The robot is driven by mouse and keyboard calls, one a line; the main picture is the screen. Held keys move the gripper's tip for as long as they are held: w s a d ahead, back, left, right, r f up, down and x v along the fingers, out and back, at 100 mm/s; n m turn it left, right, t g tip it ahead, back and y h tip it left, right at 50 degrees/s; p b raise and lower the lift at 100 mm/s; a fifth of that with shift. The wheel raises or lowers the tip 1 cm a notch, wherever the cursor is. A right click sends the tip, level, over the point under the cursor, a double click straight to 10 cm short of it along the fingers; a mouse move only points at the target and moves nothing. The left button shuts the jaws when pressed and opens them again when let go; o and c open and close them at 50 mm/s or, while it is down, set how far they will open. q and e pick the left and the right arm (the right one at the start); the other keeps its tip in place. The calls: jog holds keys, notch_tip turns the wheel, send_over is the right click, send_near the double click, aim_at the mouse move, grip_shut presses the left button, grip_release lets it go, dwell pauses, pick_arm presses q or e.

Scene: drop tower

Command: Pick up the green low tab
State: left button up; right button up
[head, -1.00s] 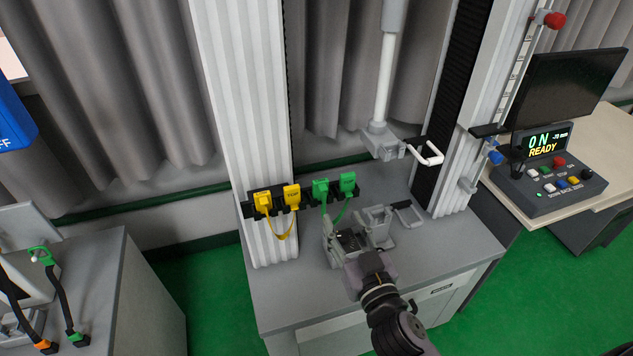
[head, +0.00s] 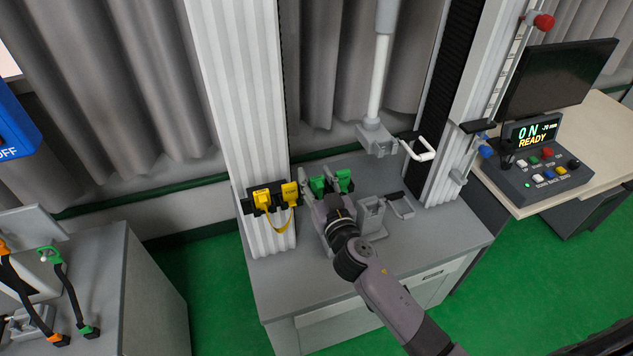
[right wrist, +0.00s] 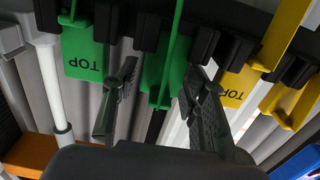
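Two green tabs hang from a dark rack on the grey column. The left one, the low tab by its place beside the other marked TOP, (head: 318,186) is partly hidden by my right gripper (head: 322,204) in the head view. In the right wrist view this low tab (right wrist: 163,75) hangs between the two fingers of my right gripper (right wrist: 160,78). The fingers are spread, with a gap on each side of it. The green TOP tab (right wrist: 84,52) is left of the fingers there. It also shows in the head view (head: 344,180). My left gripper is not in view.
Yellow tabs (head: 262,199) hang on the same rack, close to the right finger in the wrist view (right wrist: 240,87). A grey clamp fixture (head: 371,216) stands on the grey bench (head: 290,290). A white rod (head: 380,80) hangs above. A control box (head: 540,170) is at right.

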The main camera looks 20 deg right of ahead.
jog(key=c, duration=0.7)
jog(key=shift+c, duration=0.2)
jog(key=shift+r, duration=0.15)
